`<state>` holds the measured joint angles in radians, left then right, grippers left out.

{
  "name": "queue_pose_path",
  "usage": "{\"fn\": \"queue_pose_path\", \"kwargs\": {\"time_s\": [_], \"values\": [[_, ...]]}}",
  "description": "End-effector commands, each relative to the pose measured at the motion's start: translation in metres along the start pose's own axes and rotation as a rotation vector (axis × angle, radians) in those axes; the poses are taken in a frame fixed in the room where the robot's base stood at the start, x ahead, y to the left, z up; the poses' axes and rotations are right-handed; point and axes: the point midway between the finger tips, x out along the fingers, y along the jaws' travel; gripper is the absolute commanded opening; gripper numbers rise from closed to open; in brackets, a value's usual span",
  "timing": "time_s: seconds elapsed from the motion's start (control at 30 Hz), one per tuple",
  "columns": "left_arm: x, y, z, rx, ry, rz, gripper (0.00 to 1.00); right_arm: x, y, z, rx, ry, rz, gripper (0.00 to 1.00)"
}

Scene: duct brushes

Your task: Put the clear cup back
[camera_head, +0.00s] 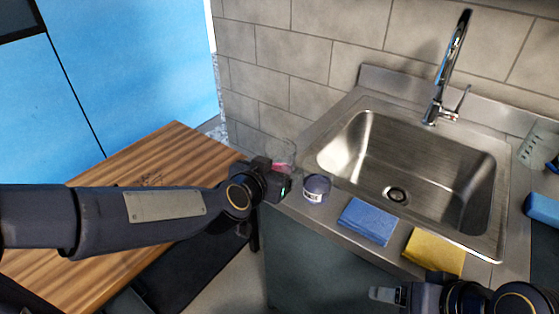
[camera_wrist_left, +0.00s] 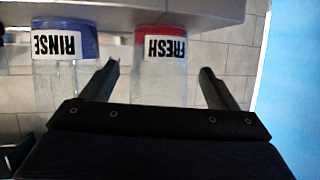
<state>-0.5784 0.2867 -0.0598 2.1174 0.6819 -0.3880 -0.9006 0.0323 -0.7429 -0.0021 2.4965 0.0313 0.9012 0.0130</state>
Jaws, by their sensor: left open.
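A clear cup with red at its base and a FRESH label (camera_wrist_left: 163,75) stands on the counter left of the sink; its clear upper part shows in the head view (camera_head: 282,152). A second clear cup with blue and a RINSE label (camera_head: 316,188) stands beside it, also in the left wrist view (camera_wrist_left: 66,60). My left gripper (camera_head: 281,184) is open at the FRESH cup. In the upside-down left wrist view, its fingers (camera_wrist_left: 160,70) are on either side of that cup, with gaps showing. My right gripper (camera_head: 387,294) is at the bottom right; its finger spacing is unclear.
The steel sink (camera_head: 340,125) is empty. A blue sponge (camera_head: 368,221) and a yellow sponge (camera_head: 434,252) lie on its front ledge. A clear marked container (camera_head: 537,143) and a blue object (camera_head: 541,209) are at the right. A wooden table (camera_head: 150,150) is at left.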

Motion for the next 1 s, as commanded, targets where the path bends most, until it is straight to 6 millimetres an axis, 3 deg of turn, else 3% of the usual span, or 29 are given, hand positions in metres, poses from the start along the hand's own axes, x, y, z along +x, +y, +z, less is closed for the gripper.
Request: {"fn": "queue_pose_path", "kwargs": {"time_s": [0.1, 0.3, 0.77, 0.87, 1.0], "values": [[-0.03, 0.0, -0.005, 0.001, 0.003, 0.001, 0.81, -0.012, -0.005, -0.006, 0.0, 0.0, 0.0, 0.71], [-0.064, 0.0, -0.004, 0.0, 0.001, 0.0, 0.81, -0.022, -0.01, -0.011, 0.0, 0.0, 0.0, 0.71], [-0.085, -0.006, -0.001, -0.04, -0.003, 0.024, 0.81, -0.025, -0.011, -0.013, 0.0, 0.0, 0.0, 0.71], [-0.108, -0.02, 0.003, -0.142, -0.03, 0.088, 0.81, -0.025, -0.011, -0.013, 0.0, 0.0, 0.0, 0.71], [-0.165, -0.042, 0.032, -0.31, -0.16, 0.158, 0.81, -0.025, -0.011, -0.013, 0.0, 0.0, 0.0, 0.71]]}}
